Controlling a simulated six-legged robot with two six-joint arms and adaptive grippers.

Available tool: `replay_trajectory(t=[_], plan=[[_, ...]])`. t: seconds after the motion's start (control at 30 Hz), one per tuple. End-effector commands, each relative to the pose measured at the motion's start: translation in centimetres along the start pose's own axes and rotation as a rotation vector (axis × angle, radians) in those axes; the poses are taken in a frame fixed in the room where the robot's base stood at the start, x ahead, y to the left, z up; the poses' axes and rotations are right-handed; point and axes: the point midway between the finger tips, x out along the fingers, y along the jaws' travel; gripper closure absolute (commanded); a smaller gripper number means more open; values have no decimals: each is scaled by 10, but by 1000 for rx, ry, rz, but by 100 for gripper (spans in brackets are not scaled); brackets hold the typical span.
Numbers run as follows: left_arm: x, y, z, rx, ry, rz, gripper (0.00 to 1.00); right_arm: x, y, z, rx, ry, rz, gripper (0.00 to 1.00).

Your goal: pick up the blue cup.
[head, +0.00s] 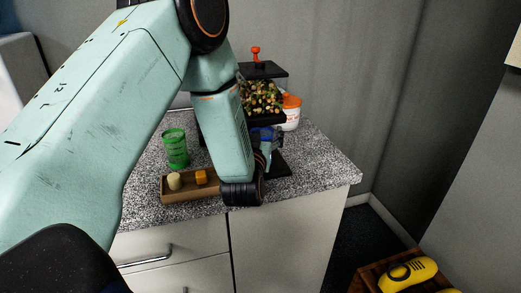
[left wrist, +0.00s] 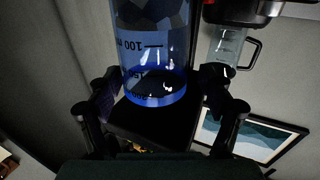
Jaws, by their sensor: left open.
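The blue cup (left wrist: 152,40) is see-through with dark measuring marks, and its lettering appears upside down in the left wrist view. My left gripper (left wrist: 163,98) is open, with one dark finger on each side of the cup. I cannot tell whether either finger touches it. In the head view, a small blue part of the cup (head: 265,132) shows behind my left forearm, in front of a black stand on the counter. The arm hides the rest of the cup and most of the gripper. My right gripper is not in view.
The speckled counter (head: 325,172) holds a green cup (head: 175,149), a wooden tray (head: 190,193) with two small blocks, a black stand (head: 265,70) with greenish-brown pieces, and a white-orange tub (head: 291,113). The counter's right end is clear. A yellow object (head: 408,275) lies lower right.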

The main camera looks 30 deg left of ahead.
Motion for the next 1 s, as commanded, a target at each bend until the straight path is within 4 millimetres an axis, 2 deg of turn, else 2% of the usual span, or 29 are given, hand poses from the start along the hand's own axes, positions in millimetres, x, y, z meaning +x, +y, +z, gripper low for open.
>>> replay_trajectory(t=[0.23, 1.0], plan=[[2, 2, 0, 1, 0, 3, 20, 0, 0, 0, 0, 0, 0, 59], [2, 2, 0, 1, 0, 3, 85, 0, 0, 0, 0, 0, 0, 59]])
